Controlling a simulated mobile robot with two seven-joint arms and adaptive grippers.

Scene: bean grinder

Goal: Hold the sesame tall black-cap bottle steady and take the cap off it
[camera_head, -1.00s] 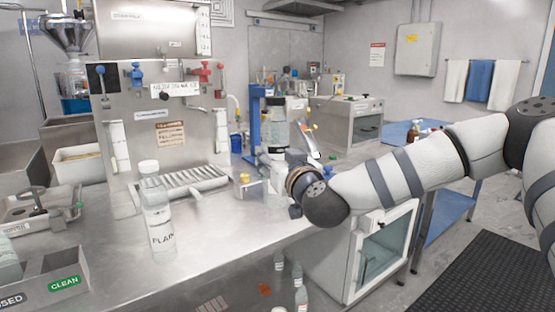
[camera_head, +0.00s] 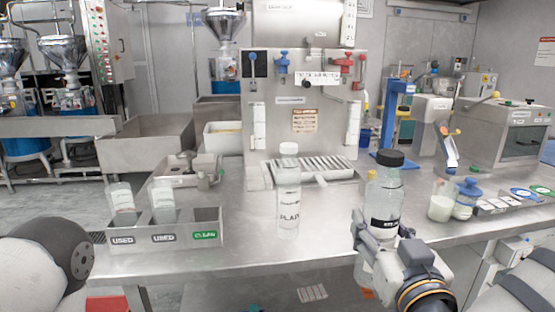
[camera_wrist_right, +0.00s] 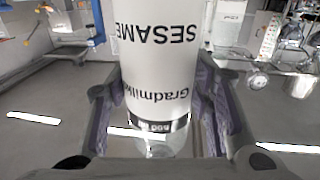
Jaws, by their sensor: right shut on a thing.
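The sesame bottle (camera_head: 386,190) is clear with a black cap (camera_head: 390,159) on it, and stands upright right of centre in the head view. My right gripper (camera_head: 382,232) is shut around its lower part. In the right wrist view, the bottle's white label (camera_wrist_right: 158,40) reads SESAME upside down, and my right gripper (camera_wrist_right: 155,112) has a finger on each side of it. The bottle's base is hidden in the head view, so I cannot tell whether it touches the counter. My left arm shows at the lower left, but its gripper is out of view.
A white-capped PLAIN bottle (camera_head: 288,195) stands left of the sesame bottle. A USED/CLEAN rack (camera_head: 165,240) sits on the left of the steel counter (camera_head: 245,240). A glass of pale liquid (camera_head: 441,203) and a blue-lidded jar (camera_head: 466,197) stand close on the right.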

